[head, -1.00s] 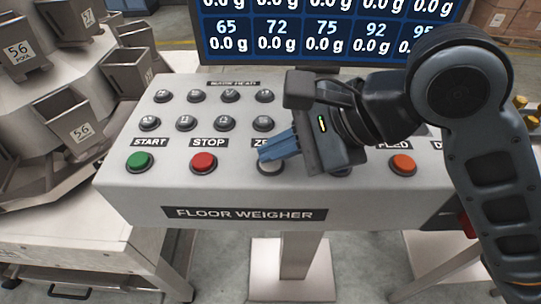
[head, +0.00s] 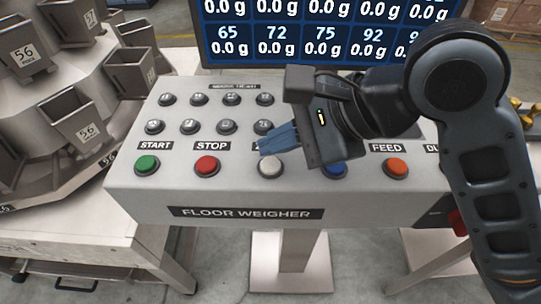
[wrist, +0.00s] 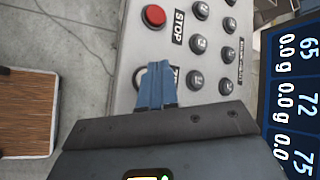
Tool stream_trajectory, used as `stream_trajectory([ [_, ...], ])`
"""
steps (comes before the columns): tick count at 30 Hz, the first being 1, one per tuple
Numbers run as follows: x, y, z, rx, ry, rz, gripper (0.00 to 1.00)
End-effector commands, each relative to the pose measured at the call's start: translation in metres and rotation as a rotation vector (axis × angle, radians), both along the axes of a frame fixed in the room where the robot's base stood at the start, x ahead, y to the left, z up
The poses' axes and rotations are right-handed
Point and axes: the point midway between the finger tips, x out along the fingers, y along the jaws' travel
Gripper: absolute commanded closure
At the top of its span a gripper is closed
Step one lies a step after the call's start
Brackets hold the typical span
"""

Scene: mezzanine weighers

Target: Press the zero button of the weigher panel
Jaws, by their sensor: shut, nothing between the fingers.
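The weigher panel (head: 130,195) is a sloped grey box marked FLOOR WEIGHER. Its pale zero button (head: 270,167) sits in the front row, between the red STOP button (head: 207,166) and a blue button (head: 335,168). Its label is mostly hidden behind my fingers. My gripper (head: 264,147), with blue fingers, is shut and empty. Its tips appear just above and behind the zero button in the head view; a small gap seems to separate them. In the wrist view my fingertips (wrist: 153,72) cover most of the zero button, and only part of its rim (wrist: 139,78) shows.
A green START button (head: 147,165) and an orange FEED button (head: 397,168) share the front row. Several dark buttons (head: 187,127) lie behind it. A display screen (head: 290,47) stands behind the panel, and metal hoppers (head: 75,125) stand at the left.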

Motion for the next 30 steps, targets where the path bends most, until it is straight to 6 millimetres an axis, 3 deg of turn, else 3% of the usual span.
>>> stream_trajectory([
  [1, 0.000, 0.000, 0.009, 0.001, 0.000, 0.001, 1.00],
  [14, 0.000, 0.000, 0.042, 0.001, 0.001, 0.000, 1.00],
  [30, 0.000, 0.000, 0.042, 0.000, 0.001, -0.001, 1.00],
])
